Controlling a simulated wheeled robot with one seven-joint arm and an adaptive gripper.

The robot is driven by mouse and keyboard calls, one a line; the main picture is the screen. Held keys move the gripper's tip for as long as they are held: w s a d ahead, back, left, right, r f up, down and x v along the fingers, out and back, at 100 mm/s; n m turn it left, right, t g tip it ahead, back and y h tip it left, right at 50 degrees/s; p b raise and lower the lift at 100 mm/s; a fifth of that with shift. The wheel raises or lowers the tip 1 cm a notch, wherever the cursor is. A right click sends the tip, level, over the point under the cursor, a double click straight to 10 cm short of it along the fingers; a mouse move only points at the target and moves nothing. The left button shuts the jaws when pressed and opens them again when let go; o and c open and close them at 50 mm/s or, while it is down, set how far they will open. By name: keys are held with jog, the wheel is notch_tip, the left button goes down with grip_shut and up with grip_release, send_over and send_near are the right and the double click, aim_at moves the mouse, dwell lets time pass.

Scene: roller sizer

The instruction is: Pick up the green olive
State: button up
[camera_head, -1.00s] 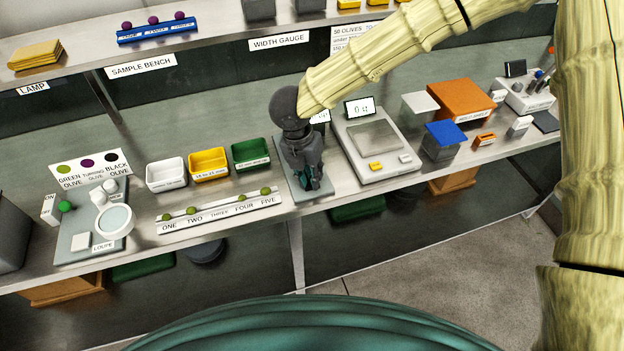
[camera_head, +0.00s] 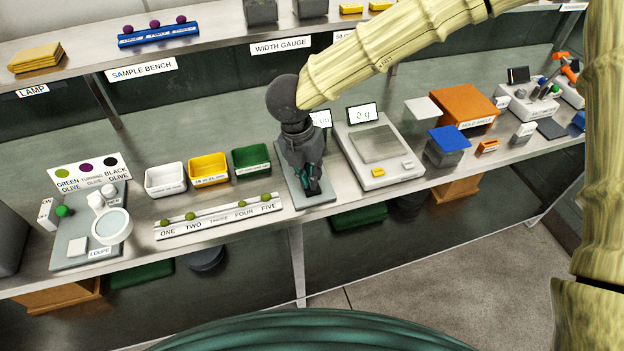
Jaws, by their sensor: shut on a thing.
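My gripper (camera_head: 313,188) points down over a grey plate (camera_head: 318,200) at the bench's front edge, right of the olive rail (camera_head: 180,230). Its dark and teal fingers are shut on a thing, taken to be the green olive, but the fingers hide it. Green olives rest on the rail: one at ONE (camera_head: 166,217), one at TWO (camera_head: 190,216), one at FOUR (camera_head: 241,199) and one at FIVE (camera_head: 266,197). No olive shows at THREE.
White (camera_head: 166,180), yellow (camera_head: 210,169) and green (camera_head: 252,159) bins stand behind the rail. A balance (camera_head: 382,165) stands close right of my gripper. Farther right are a blue-lidded box (camera_head: 449,140) and an orange box (camera_head: 462,100). A round loupe (camera_head: 112,226) is at left.

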jog(key=s+a+r+b, duration=0.1)
jog(key=s+a+b, duration=0.2)
jog(key=s, duration=1.1)
jog(key=shift+s, duration=0.25)
jog(key=shift+r, duration=0.1)
